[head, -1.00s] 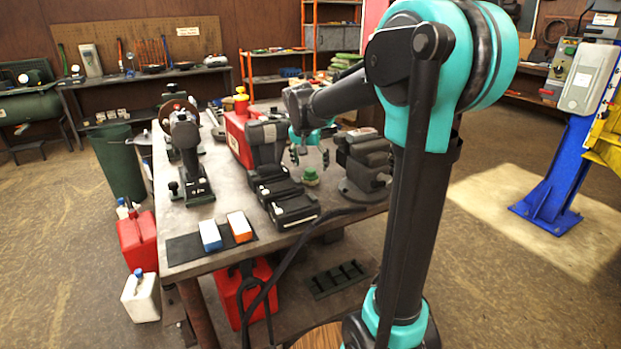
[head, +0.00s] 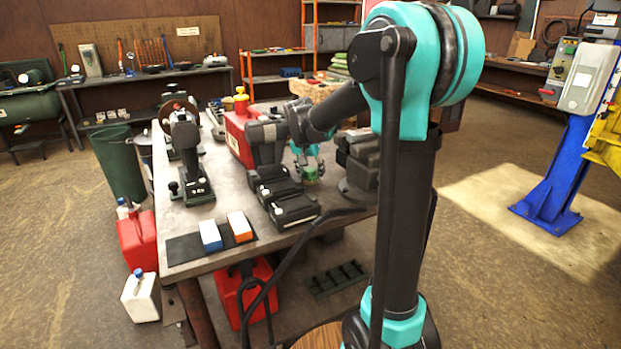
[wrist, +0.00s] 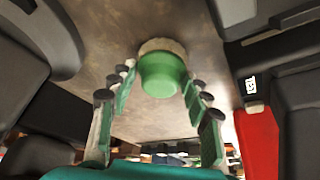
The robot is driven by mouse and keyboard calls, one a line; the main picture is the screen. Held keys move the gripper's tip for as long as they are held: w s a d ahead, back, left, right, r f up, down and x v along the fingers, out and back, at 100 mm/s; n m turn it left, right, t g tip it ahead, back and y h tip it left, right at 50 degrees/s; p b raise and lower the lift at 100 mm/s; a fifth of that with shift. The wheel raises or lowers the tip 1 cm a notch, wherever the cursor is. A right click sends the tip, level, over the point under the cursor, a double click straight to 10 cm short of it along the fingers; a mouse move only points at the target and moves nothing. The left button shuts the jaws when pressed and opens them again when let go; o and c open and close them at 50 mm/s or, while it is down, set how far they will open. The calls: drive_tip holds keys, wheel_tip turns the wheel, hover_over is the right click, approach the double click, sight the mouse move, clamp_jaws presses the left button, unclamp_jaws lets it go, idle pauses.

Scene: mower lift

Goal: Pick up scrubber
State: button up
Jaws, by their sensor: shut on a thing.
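The scrubber (head: 311,176) is a small round green knob on a pale tan bristle base, standing on the workbench (head: 228,205). In the wrist view the scrubber (wrist: 163,73) sits between the fingertips. My gripper (head: 308,165) is lowered over it, and in the wrist view my gripper (wrist: 163,80) is shut on the green knob, a finger on each side. The bristle base still appears to be at the bench top; I cannot tell whether it has any gap below it.
A black machine (head: 285,200) stands close left of my gripper, with a red fuel can (head: 238,135) behind it. A dark vise (head: 360,165) stands close on the right. Blue (head: 210,235) and orange (head: 239,227) blocks lie on a mat at the front edge.

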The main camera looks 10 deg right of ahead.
sight(310, 170)
drive_tip(key=shift+c, duration=0.8)
drive_tip(key=shift+s+a+r, duration=0.15)
drive_tip(key=shift+s+r, duration=0.05)
drive_tip(key=shift+r, duration=0.25)
wheel_tip(310, 170, up, 10)
drive_tip(key=s+a, duration=0.3)
drive_tip(key=s, duration=0.2)
drive_tip(key=s+a, duration=0.3)
drive_tip(key=s, duration=0.3)
drive_tip(key=s+a, duration=0.3)
drive_tip(key=s, duration=0.3)
drive_tip(key=shift+a+r, duration=0.3)
drive_tip(key=shift+a, duration=0.05)
